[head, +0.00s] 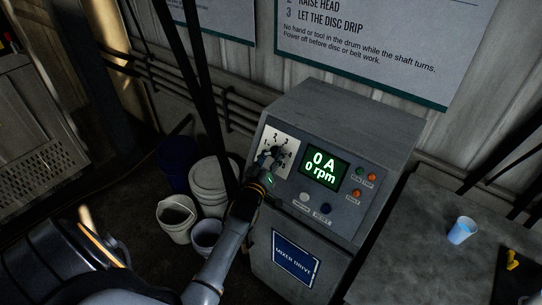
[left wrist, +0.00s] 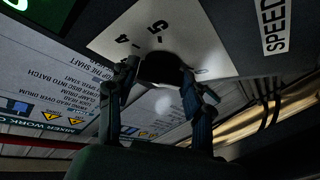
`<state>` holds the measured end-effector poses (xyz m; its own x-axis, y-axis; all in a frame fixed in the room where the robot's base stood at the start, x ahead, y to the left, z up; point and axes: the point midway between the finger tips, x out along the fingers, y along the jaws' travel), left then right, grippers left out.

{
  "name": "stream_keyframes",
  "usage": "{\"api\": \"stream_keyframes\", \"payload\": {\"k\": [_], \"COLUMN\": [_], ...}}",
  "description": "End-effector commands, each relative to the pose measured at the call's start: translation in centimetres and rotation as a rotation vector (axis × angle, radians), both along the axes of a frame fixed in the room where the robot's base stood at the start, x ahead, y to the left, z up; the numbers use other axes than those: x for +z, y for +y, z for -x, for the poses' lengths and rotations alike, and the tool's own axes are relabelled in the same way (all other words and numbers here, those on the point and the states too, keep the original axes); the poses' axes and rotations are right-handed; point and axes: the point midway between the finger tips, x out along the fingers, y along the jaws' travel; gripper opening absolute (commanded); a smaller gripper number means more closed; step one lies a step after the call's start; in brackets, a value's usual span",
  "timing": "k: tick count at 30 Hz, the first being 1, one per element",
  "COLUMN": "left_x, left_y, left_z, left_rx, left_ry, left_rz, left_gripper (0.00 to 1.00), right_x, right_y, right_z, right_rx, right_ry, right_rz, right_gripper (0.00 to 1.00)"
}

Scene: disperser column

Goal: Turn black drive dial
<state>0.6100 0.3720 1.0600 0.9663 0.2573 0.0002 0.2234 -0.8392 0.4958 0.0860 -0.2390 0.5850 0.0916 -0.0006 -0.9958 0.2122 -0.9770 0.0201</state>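The black drive dial sits on a white numbered scale plate (head: 283,141) on the sloping face of the grey mixer drive console (head: 345,125). My left gripper (head: 272,158) is at the dial and hides most of it in the head view. In the left wrist view the dial (left wrist: 160,69) is a dark round knob between the two fingertips of my left gripper (left wrist: 159,73). The fingertips lie close against its two sides, and the gripper looks shut on it. The pointer is not readable. The green display (head: 322,170) reads 0 A and 0 rpm. My right gripper is not in view.
Two push buttons (head: 315,203) and several small lamps (head: 358,193) are on the panel near the arm. Buckets (head: 177,218) stand on the floor left of the console. A grey table (head: 430,255) at right carries a blue cup (head: 462,230).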

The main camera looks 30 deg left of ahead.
Motion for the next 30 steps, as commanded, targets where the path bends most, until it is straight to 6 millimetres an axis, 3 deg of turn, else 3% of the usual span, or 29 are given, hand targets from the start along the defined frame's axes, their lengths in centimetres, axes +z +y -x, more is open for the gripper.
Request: {"api": "stream_keyframes", "payload": {"k": [1, 4, 17, 30], "left_x": [0.0, 0.0, -0.3, -0.5], "left_y": [0.0, 0.0, 0.2, 0.6], "left_z": [0.0, 0.0, 0.1, 0.1], "left_rx": [0.000, 0.000, -0.046, -0.235], "left_ry": [0.000, 0.000, -0.003, -0.028], "left_rz": [0.000, 0.000, -0.082, -0.406], "left_gripper": [0.33, 0.15, 0.15, 0.15], "right_x": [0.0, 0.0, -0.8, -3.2], "right_y": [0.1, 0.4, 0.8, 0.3], "right_z": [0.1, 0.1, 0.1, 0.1], "right_rx": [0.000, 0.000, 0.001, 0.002], "right_ry": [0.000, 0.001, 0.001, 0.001], "right_rz": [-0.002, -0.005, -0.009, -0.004], "right_gripper": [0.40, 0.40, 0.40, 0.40]}}
